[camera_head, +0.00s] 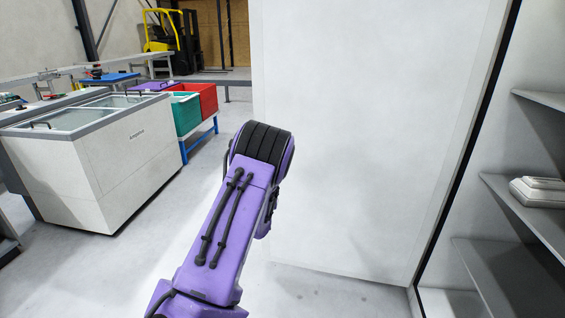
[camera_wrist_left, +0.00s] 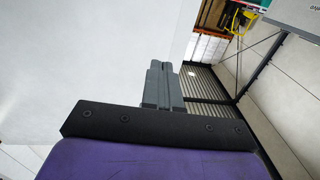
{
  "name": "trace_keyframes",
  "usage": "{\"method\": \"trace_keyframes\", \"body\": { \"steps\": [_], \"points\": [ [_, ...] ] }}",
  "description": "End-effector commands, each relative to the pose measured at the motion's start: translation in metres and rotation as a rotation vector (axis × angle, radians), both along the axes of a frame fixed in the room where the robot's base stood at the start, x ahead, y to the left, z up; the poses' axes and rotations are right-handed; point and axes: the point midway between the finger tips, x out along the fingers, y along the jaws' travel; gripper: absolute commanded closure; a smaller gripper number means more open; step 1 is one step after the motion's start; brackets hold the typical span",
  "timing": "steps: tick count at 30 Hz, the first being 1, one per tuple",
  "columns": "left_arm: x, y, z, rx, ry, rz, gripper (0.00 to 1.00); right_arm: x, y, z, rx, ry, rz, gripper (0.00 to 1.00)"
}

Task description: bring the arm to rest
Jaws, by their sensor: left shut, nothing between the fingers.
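My purple arm (camera_head: 225,225) rises from the bottom of the head view, its dark ribbed joint near the middle of the picture. No gripper shows in the head view. In the left wrist view my left gripper (camera_wrist_left: 162,68) has its grey fingers together, shut and empty. The fingers point away from the dark mounting bar and touch nothing that I can see.
A large white panel (camera_head: 345,120) stands behind the arm. Grey shelves (camera_head: 525,215) at the right hold pale stacked trays (camera_head: 540,191). A white chest freezer (camera_head: 105,165) and green (camera_head: 186,112) and red (camera_head: 205,98) bins stand at the left. Floor between is clear.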

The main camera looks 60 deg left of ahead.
Motion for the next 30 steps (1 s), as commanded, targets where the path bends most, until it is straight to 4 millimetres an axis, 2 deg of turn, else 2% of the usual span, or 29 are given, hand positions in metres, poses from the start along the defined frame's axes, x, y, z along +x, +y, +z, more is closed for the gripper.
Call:
{"method": "trace_keyframes", "body": {
  "steps": [11, 13, 14, 17, 18, 20, 22, 24, 26, 27, 30],
  "points": [
    [-0.003, 0.001, -0.001, -0.01, -0.004, 0.004, 1.0, 0.0, 0.0, 0.0, 0.0, 0.0, 0.0, 0.57],
    [-0.011, -0.006, -0.016, -0.068, 0.002, 0.025, 1.0, 0.0, 0.0, 0.0, 0.0, 0.0, 0.0, 0.57],
    [-0.011, -0.016, -0.026, -0.107, 0.007, 0.028, 1.0, 0.0, 0.0, 0.0, 0.0, 0.0, 0.0, 0.57],
    [-0.009, -0.073, -0.075, -0.25, 0.071, 0.005, 1.0, 0.0, 0.0, 0.0, 0.0, 0.0, 0.0, 0.57],
    [-0.011, -0.102, -0.098, -0.308, 0.115, -0.01, 1.0, 0.0, 0.0, 0.0, 0.0, 0.0, 0.0, 0.57],
    [-0.02, -0.146, -0.132, -0.392, 0.192, -0.032, 1.0, 0.0, 0.0, 0.001, 0.0, 0.0, 0.0, 0.57],
    [-0.039, -0.196, -0.169, -0.475, 0.296, -0.057, 1.0, 0.0, 0.0, 0.001, 0.0, 0.0, 0.0, 0.57],
    [-0.066, -0.244, -0.202, -0.552, 0.409, -0.081, 1.0, 0.0, 0.0, 0.001, 0.0, 0.0, 0.0, 0.57],
    [-0.095, -0.284, -0.227, -0.609, 0.515, -0.103, 1.0, 0.0, 0.0, 0.001, 0.0, 0.0, 0.0, 0.57],
    [-0.116, -0.309, -0.24, -0.643, 0.585, -0.116, 1.0, 0.0, 0.0, 0.001, 0.0, 0.0, 0.0, 0.57],
    [-0.167, -0.357, -0.263, -0.704, 0.744, -0.15, 1.0, 0.0, 0.0, 0.002, 0.0, 0.0, 0.0, 0.57]
  ]
}}
